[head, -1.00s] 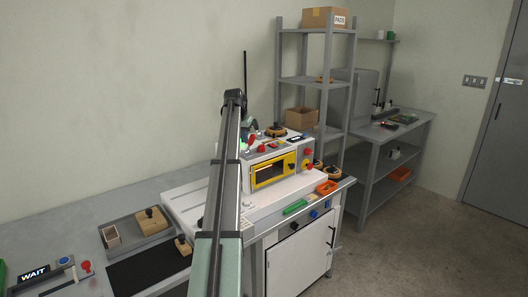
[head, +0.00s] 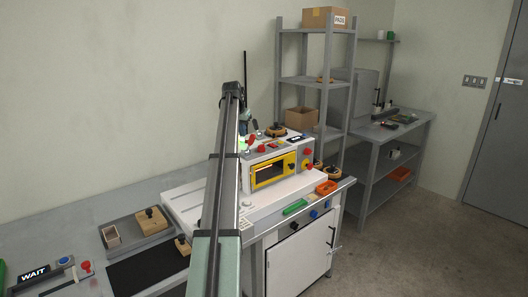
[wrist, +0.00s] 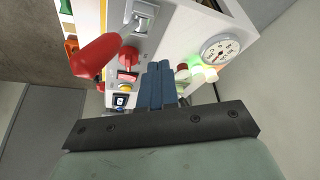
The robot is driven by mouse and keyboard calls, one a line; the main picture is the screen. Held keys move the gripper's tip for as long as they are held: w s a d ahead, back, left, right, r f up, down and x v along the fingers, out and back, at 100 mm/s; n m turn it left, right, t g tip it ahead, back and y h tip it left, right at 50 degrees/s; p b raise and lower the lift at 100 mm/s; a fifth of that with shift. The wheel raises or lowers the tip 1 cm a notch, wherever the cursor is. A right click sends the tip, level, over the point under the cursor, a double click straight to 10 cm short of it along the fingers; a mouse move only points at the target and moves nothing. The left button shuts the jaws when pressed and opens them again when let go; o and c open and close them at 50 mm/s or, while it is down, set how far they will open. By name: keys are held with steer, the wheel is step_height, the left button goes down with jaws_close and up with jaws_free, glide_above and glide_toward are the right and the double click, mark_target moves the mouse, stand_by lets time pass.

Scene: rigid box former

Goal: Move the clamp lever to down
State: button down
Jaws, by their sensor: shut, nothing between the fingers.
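In the head view the white machine with a yellow-framed window (head: 272,170) stands on the bench. My arm hides part of its left side, and my gripper cannot be made out clearly there.
In the wrist view a round gauge (wrist: 220,48) sits right of my fingers, near a glowing green lamp (wrist: 205,73). A red knob (wrist: 129,58) is between the lever and my fingers. In the head view a shelf rack (head: 316,82) stands behind the machine.

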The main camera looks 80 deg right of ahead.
step_height(320, 180, up, 5)
steer(key=shift+r, duration=0.2)
stand_by(0.4)
steer(key=shift+w, duration=0.1)
